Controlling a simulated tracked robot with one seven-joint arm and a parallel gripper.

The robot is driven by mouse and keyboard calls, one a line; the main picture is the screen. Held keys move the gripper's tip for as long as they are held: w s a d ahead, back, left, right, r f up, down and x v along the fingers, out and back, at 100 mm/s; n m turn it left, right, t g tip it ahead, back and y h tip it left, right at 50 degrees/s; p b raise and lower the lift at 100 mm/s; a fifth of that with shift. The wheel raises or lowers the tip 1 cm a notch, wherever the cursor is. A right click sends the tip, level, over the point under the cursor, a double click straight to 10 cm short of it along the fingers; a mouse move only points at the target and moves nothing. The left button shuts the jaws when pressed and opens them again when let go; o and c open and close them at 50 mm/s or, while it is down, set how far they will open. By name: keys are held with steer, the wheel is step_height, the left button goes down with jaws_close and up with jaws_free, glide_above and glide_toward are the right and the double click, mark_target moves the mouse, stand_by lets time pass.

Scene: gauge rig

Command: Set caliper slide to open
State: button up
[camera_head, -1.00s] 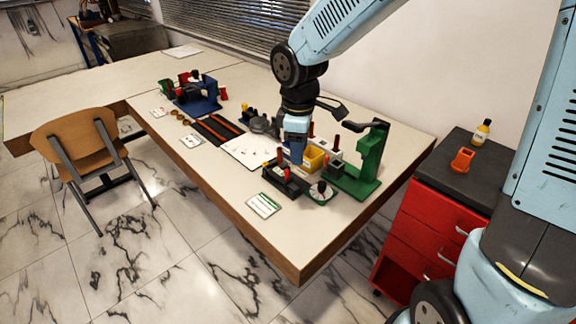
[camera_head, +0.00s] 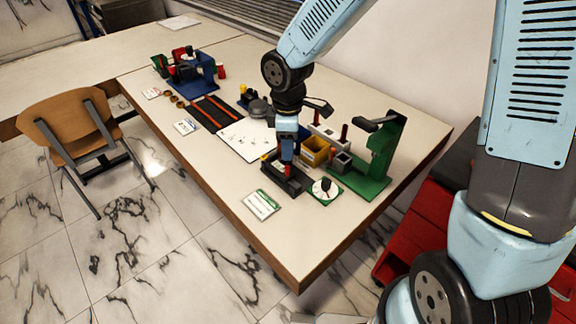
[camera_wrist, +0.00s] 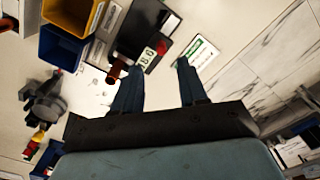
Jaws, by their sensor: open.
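The caliper is a dark block (camera_head: 295,186) with a red upright handle (camera_head: 289,171), near the front edge of the table. My gripper (camera_head: 287,158) hangs over the caliper in the head view. In the wrist view my gripper (camera_wrist: 158,84) is open with nothing between its fingers. The handle appears beside the left finger's tip, outside the gap. I cannot tell whether they touch, nor the exact slide position.
A yellow bin (camera_head: 315,150) and a green stand (camera_head: 385,150) are close on the right. A green-and-white card (camera_head: 261,204) lies in front. The table's front corner is clear.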

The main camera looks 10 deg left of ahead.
mark_target(288, 166)
step_height(288, 166, down, 8)
steer(key=shift+s+f, duration=0.1)
steer(key=shift+f, duration=0.05)
stand_by(0.4)
jaws_close()
stand_by(0.5)
